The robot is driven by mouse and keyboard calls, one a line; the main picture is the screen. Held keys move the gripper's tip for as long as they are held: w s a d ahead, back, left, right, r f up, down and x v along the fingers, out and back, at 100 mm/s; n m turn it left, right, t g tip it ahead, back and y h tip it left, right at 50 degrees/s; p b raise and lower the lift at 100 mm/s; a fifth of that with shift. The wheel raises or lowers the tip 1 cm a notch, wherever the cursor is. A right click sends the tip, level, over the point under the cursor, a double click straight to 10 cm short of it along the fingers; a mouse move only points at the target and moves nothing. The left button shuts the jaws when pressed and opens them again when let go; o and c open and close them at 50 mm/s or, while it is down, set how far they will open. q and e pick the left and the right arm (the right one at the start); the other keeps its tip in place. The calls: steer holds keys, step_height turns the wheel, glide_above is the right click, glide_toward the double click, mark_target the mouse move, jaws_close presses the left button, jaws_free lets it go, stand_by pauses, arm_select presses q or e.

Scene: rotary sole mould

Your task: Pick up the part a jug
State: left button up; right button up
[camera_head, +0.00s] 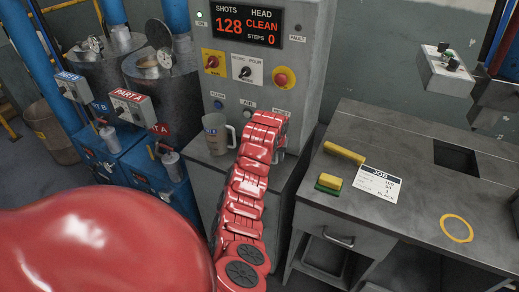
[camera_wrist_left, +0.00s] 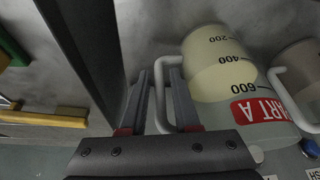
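The part A jug (camera_wrist_left: 225,75) shows in the left wrist view, upside down in the picture. It is pale and translucent, with a red PART A label and volume marks. Its white handle (camera_wrist_left: 160,95) lies between the two fingers of my left gripper (camera_wrist_left: 161,75). The fingers stand apart on both sides of the handle, with gaps visible. In the head view my red left arm covers most of the gripper and appears to hide this jug. My right gripper is not in view.
A second jug (camera_head: 214,134) with brownish contents stands close beside it on the ledge under the control panel (camera_head: 245,60). To the right, a grey bench (camera_head: 400,225) holds a yellow bar (camera_head: 344,153), a green-yellow sponge (camera_head: 329,183) and a job card (camera_head: 377,182).

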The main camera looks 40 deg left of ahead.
arm_select(q)
steer(key=shift+w+f, duration=0.2)
steer(key=shift+f, duration=0.35)
steer(key=shift+c, duration=0.2)
jaws_close()
stand_by(0.9)
